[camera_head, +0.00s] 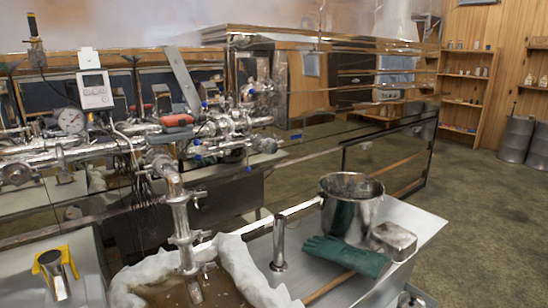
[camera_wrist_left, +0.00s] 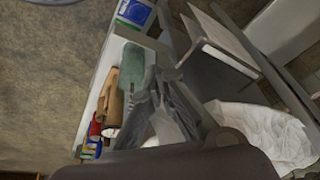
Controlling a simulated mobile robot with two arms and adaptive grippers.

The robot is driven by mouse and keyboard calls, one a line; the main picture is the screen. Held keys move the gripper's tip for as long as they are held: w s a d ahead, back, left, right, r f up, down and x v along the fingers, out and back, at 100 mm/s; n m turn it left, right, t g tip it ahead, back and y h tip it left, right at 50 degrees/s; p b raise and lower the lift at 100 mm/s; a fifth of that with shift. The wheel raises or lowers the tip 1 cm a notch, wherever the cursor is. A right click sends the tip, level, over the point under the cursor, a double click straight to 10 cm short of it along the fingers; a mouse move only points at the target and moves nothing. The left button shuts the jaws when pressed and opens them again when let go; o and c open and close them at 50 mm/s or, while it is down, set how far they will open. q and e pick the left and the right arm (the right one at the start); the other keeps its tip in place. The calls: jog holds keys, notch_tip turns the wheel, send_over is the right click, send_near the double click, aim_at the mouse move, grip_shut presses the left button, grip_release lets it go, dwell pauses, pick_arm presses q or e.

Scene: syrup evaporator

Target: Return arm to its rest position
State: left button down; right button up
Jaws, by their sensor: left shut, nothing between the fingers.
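My left gripper (camera_wrist_left: 160,98) shows in the left wrist view as grey fingers drawn together, with nothing held between them. It is in front of a shelf or cart with a green glove-like item (camera_wrist_left: 133,72) and a wooden piece (camera_wrist_left: 110,96). I cannot tell whether the fingers touch anything. Neither gripper shows in the head view, and my right gripper is in neither view.
In the head view, a metal table (camera_head: 425,222) carries a steel pot (camera_head: 352,205), a green glove (camera_head: 345,257) and a metal box (camera_head: 394,239). White cloth (camera_head: 240,262) surrounds the pipe outlet (camera_head: 186,240). Open floor (camera_head: 480,210) lies to the right.

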pick_arm(q)
jog(key=s+f+g, duration=0.1)
jog(key=s+f, duration=0.1)
jog(key=f, duration=1.1)
jog(key=s+f, duration=0.3)
jog(key=f, duration=0.9)
jog(key=s+a+f+g, duration=0.1)
jog(key=s+a+f, duration=0.2)
jog(key=s+f, duration=0.9)
jog(key=shift+s, duration=1.25)
